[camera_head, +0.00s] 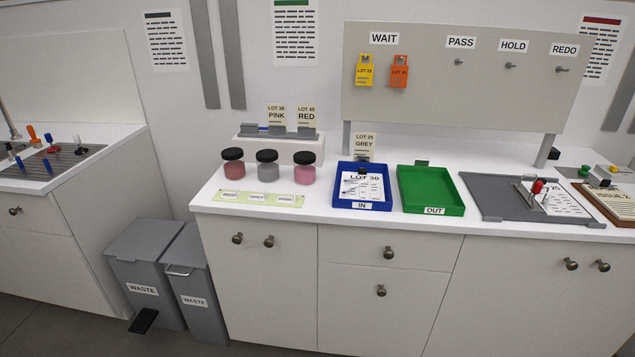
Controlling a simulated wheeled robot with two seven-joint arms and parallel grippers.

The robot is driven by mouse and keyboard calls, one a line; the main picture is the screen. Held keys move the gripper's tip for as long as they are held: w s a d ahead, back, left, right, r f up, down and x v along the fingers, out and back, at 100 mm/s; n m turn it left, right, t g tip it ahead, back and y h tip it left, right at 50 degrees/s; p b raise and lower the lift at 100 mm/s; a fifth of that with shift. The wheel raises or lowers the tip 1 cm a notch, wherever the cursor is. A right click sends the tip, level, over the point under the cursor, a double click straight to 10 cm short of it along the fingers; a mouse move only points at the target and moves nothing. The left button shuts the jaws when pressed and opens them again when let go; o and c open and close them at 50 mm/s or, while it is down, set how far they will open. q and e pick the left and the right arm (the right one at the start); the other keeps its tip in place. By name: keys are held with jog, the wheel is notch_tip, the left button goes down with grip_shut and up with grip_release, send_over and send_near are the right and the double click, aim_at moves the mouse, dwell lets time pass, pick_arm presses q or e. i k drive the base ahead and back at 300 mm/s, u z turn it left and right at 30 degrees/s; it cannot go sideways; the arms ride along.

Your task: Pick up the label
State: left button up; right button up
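Three label cards stand upright. The "PINK" label (277,115) and the "RED" label (306,116) stand side by side on a white block with grey clips. Three black-lidded jars stand in a row on the counter: a reddish-pink jar (233,168), a grey jar (268,171) and a pink jar (304,173). Neither of my grippers shows in this view.
The blue IN tray (347,205) holds a LOT 30 sheet. The green OUT tray (430,185) is empty. A green strip (250,205) lies before the jars. A board (480,90) with yellow and orange tags stands behind. A grey board (510,205) lies right. Waste bins stand left.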

aim_at(253, 197)
jog(key=u, duration=0.15)
jog(key=i, duration=1)
jog(key=u, duration=0.7)
